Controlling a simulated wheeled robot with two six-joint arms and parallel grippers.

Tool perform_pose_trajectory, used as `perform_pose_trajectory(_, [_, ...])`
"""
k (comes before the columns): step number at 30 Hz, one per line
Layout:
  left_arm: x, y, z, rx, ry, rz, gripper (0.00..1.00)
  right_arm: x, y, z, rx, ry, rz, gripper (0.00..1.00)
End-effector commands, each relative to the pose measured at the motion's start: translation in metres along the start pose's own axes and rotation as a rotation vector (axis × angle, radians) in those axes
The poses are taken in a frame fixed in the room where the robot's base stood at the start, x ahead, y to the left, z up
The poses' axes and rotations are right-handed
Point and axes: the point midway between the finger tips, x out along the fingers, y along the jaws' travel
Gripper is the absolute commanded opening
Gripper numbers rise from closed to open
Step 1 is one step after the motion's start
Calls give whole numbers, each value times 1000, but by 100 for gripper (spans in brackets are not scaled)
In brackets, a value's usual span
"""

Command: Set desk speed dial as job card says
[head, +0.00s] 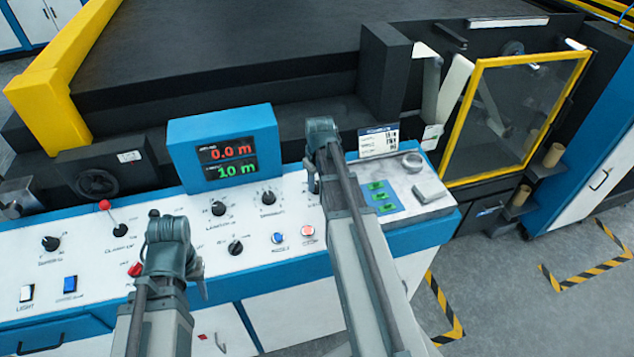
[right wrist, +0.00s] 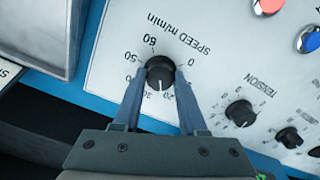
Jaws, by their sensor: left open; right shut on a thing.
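The speed dial (right wrist: 160,72) is a black knob marked "SPEED m/min" in the right wrist view. Its white pointer line faces down, toward about the 20 mark. My right gripper (right wrist: 159,82) is shut on it, one finger on each side; the fingers hide part of the scale. In the head view my right gripper (head: 320,150) covers the dial. The job card (head: 378,139) stands right of it at the desk's back; its print is too small to read. My left gripper (head: 170,238) is open above the left part of the desk, touching no knob that I can see.
The display (head: 220,148) reads 0.0 m in red and 10 m or 1.0 m in green. The tension knob (right wrist: 240,113) lies close beside the speed dial. Blue (head: 278,238) and red (head: 307,231) buttons, other knobs and a red-topped lever (head: 105,205) share the desk.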

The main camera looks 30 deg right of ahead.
Motion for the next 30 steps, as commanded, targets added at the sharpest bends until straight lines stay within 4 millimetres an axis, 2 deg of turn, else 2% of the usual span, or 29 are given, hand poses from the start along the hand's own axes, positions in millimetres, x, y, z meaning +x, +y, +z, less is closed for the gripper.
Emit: perform_pose_trajectory(30, [0, 0, 0, 0, 0, 0, 44, 0, 1, 1, 965, 0, -27, 0])
